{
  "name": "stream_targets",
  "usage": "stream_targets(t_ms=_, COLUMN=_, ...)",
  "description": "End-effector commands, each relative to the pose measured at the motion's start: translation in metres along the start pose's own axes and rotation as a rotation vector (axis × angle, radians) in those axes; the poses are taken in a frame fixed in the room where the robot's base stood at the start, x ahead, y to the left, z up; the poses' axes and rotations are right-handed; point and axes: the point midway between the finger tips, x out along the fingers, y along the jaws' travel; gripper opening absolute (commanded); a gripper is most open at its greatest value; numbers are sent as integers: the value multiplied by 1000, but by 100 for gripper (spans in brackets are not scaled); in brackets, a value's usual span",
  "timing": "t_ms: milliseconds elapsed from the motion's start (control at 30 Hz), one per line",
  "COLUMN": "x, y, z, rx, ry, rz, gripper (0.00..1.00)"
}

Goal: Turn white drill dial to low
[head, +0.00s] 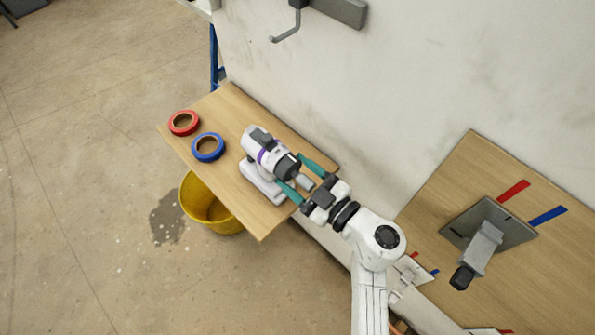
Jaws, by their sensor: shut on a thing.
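The white drill (257,142) rests on a white stand (262,182) on the wooden shelf. It has a purple ring and a dark grey collar (287,166) near its front, with a light grey tip (305,183). My gripper (293,173) has a teal finger on each side of the drill's front end and is shut on it around the dark collar. The dial's markings are too small to read, so I cannot tell its setting.
A red tape roll (174,129) and a blue tape roll (196,154) lie on the shelf's (228,100) left part. A yellow bucket (212,225) stands below on the floor. A wall panel (560,230) with a grey lever (482,247) is at right. The wall is close behind the shelf.

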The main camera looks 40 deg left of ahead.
Motion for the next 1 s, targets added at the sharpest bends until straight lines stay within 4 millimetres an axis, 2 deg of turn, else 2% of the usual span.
stream_targets(t_ms=700, x=0, y=1, z=1, rx=-677, ry=0, rz=-1, gripper=29)
stream_targets(t_ms=1000, x=0, y=2, z=1, rx=-899, ry=0, rz=-1, gripper=29)
